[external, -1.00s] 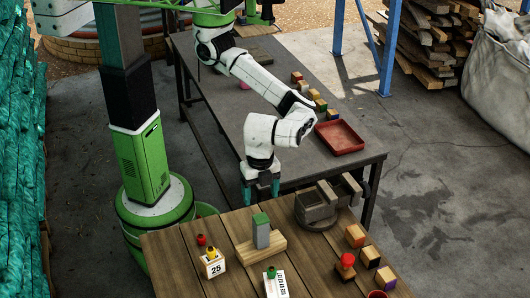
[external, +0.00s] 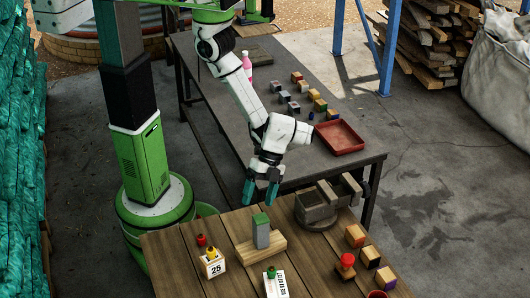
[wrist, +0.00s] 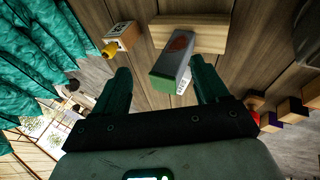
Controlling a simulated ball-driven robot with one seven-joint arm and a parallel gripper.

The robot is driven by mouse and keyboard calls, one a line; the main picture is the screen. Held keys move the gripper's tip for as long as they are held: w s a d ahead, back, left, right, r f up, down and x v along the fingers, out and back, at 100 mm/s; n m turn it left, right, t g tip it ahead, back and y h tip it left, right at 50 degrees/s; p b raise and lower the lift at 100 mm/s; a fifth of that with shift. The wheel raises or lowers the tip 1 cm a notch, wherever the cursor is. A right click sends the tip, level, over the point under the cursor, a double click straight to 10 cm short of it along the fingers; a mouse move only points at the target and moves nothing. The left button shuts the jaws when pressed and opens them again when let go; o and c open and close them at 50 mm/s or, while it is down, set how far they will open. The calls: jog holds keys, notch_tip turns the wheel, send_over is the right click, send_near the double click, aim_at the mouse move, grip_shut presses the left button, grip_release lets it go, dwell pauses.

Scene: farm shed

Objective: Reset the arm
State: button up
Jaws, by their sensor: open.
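My gripper (external: 260,192) hangs at the far edge of the wooden table (external: 190,262), pointing down with its teal fingers apart. It is open and empty. In the wrist view its two fingers (wrist: 160,88) frame a grey block with a green top (wrist: 173,68). That block (external: 261,231) stands upright against a light wooden block (external: 244,251) on the table, apart from the fingers.
A vise (external: 316,208) stands right of my gripper. A numbered block with a yellow knob (external: 212,265), a block with a green top (external: 274,280) and several wooden blocks are on the table. The grey bench (external: 235,130) behind holds a red tray (external: 339,138), a pink bottle (external: 247,65) and small blocks.

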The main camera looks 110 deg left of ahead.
jog(key=s+a+f+n+t, duration=0.1)
jog(key=a+f+n+t, duration=0.2)
jog(key=a, duration=0.5)
jog(key=s+a+f+n+t, duration=0.1)
jog(key=a+f+n, duration=0.2)
jog(key=a+f, duration=0.35)
jog(key=s+a+f+g+y, duration=0.1)
jog(key=s+a+f+y, duration=0.1)
jog(key=s+a+f, duration=0.2)
jog(key=s+a+f+n+y+b, duration=0.1)
jog(key=s+a+f+y, duration=0.2)
jog(key=a+f, duration=0.6)
jog(key=shift+s+a+f+g+y, duration=0.35)
jog(key=shift+s+a, duration=0.2)
jog(key=shift+s, duration=0.7)
